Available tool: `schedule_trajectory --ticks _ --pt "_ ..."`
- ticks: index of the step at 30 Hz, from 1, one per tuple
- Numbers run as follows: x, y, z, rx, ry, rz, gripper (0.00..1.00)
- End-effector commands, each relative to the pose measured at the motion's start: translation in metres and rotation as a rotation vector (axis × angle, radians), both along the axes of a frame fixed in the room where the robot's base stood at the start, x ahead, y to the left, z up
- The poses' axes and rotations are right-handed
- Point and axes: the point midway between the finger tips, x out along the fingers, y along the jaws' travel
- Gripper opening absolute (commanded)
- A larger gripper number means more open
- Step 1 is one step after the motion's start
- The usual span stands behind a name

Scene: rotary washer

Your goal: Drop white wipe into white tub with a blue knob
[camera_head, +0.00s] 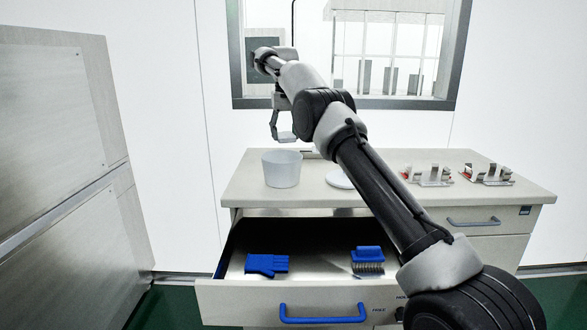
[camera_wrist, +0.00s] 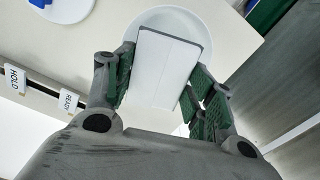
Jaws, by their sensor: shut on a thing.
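My gripper (camera_head: 284,132) hangs above the white tub (camera_head: 282,170) on the counter, shut on the white wipe (camera_head: 287,138). In the wrist view, the flat wipe (camera_wrist: 160,72) lies between the green-padded fingers of my gripper (camera_wrist: 162,78). The round tub (camera_wrist: 197,27) shows behind the wipe, which hides part of its opening. The tub is open on top and stands upright. A white round lid (camera_head: 340,179) lies to its right, partly hidden by my arm. In the wrist view, the lid (camera_wrist: 70,10) has a blue knob (camera_wrist: 40,3) at the picture edge.
Metal clip-like fixtures (camera_head: 435,176) stand at the counter's right. HOLD (camera_wrist: 15,78) and READY (camera_wrist: 68,100) labels show. Grey cabinets (camera_head: 60,180) stand at left.

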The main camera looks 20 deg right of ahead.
Motion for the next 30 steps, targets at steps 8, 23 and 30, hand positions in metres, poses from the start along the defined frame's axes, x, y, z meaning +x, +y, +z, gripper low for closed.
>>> schedule_trajectory --ticks 8,23,30 --pt "-0.001 0.0 -0.019 0.0 0.002 0.001 0.42" --pt "0.0 0.0 -0.059 0.0 -0.002 0.0 0.42" --pt "0.0 0.0 -0.06 0.0 -0.002 0.0 0.62"
